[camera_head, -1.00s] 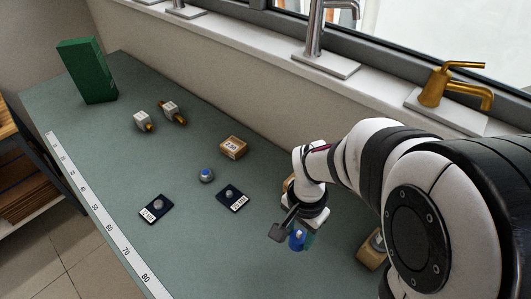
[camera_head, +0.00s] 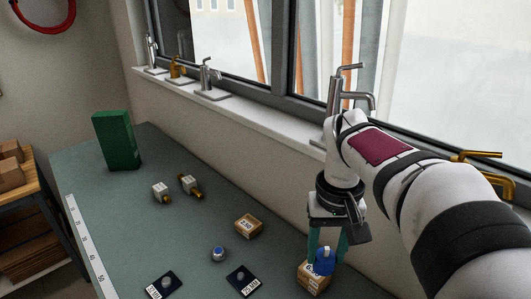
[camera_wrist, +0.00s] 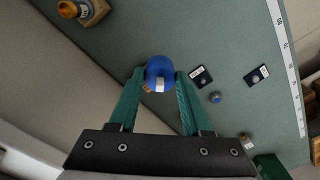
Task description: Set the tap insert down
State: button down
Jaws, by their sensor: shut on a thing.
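My gripper (camera_head: 326,258) points down and is shut on the tap insert (camera_head: 323,262), which has a blue top and a white part. In the wrist view the insert (camera_wrist: 160,68) sits between the two green fingertips (camera_wrist: 159,76). In the head view the insert overlaps a small labelled wooden box (camera_head: 312,281). In the wrist view only a sliver of this box shows behind the insert. I cannot tell whether the insert touches it. A similar blue-topped piece (camera_head: 218,254) stands on the green bench (camera_head: 120,225).
Two labelled dark pads (camera_head: 160,287) (camera_head: 242,280) and another wooden box (camera_head: 248,226) lie to the left. Two white-and-brass valves (camera_head: 161,193) (camera_head: 190,185) and a green box (camera_head: 117,140) stand farther back. A wooden block with a brass part (camera_wrist: 84,13) is at the wrist view's top left.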

jog(key=s+f+m, duration=0.3)
jog(key=f+m, duration=0.1)
jog(key=f, duration=0.4)
jog(key=s+a+f+m, duration=0.1)
jog(key=s+f+m, duration=0.2)
jog(key=f+m, duration=0.2)
notch_tip(320, 180, down, 3)
jog(key=shift+s+r+m, duration=0.1)
jog(key=shift+s+m, duration=0.1)
jog(key=shift+m, duration=0.1)
jog(key=shift+a, duration=0.15)
jog(key=a+f, duration=0.2)
jog(key=a, duration=0.1)
jog(key=w+a+f, duration=0.1)
jog(key=a+f, duration=0.1)
jog(key=a, duration=0.2)
jog(key=a+f, duration=0.3)
jog(key=a, duration=0.1)
jog(key=shift+w+a, duration=0.1)
jog(key=shift+w, duration=0.15)
notch_tip(320, 180, down, 3)
jog(key=shift+a, duration=0.15)
jog(key=shift+f, duration=0.3)
